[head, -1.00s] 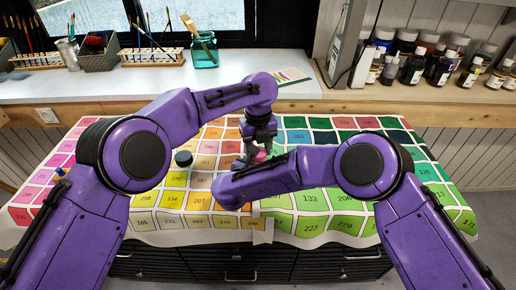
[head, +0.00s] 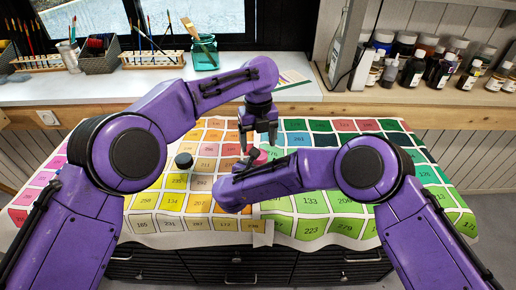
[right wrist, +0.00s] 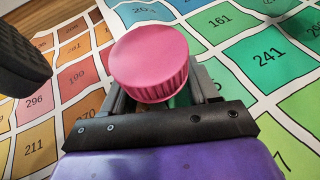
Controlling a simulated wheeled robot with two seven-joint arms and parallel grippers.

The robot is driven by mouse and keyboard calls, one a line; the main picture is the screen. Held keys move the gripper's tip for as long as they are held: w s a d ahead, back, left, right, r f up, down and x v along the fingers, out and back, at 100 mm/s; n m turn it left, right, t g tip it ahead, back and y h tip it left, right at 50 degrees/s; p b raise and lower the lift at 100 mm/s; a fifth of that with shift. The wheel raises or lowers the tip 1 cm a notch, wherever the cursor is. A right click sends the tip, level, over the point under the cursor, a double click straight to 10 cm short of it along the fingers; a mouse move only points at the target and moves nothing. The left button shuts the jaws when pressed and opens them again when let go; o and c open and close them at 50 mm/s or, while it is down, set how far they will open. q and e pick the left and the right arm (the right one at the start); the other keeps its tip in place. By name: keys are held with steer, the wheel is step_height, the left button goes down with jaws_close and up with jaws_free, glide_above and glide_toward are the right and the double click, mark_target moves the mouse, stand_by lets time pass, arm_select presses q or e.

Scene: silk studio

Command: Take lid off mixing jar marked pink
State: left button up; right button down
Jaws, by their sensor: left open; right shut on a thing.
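The mixing jar with a pink, ribbed lid (right wrist: 150,62) stands out in the right wrist view. The lid sits on top, and the jar body below is mostly hidden. Its pink also shows in the head view (head: 262,157), partly behind my right arm. My right gripper (right wrist: 158,98) is shut on the jar below the lid. My left gripper (head: 258,143) is open and empty, pointing down just above the lid. One dark left finger (right wrist: 22,62) shows at the left of the right wrist view, apart from the lid.
A dark-lidded jar (head: 184,160) stands on the colour-chart cloth (head: 145,226) to the left. A shelf of bottles (head: 440,68) is at the back right. A teal brush jar (head: 204,54) and brush racks stand on the back counter. My two arms nearly meet over the cloth.

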arm_select(q)
steer(key=shift+s+d+r+m+h, duration=0.1)
steer(key=shift+d+r+m+h, duration=0.15)
steer(key=shift+d, duration=0.2)
steer(key=shift+s+d+r+m+h, duration=0.1)
steer(key=shift+d+r+m+h, duration=0.15)
steer(key=shift+d, duration=0.2)
steer(key=shift+c, duration=0.2)
steer(key=shift+w+a+r+m, duration=0.1)
steer(key=shift+a+r+m, duration=0.05)
steer(key=shift+r+m, duration=0.4)
steer(key=shift+w+a+r+m, duration=0.15)
steer(key=shift+r+m, duration=0.2)
steer(key=shift+r, duration=0.3)
steer(key=shift+a+f+m+y, duration=0.15)
steer(key=shift+a+m+y, duration=0.15)
steer(key=shift+a+y, duration=0.2)
step_height(320, 180, down, 8)
steer(key=shift+r, duration=0.25)
steer(key=shift+d, duration=0.1)
steer(key=c, duration=1.1)
steer(key=n, duration=0.3)
steer(key=shift+d, duration=0.1)
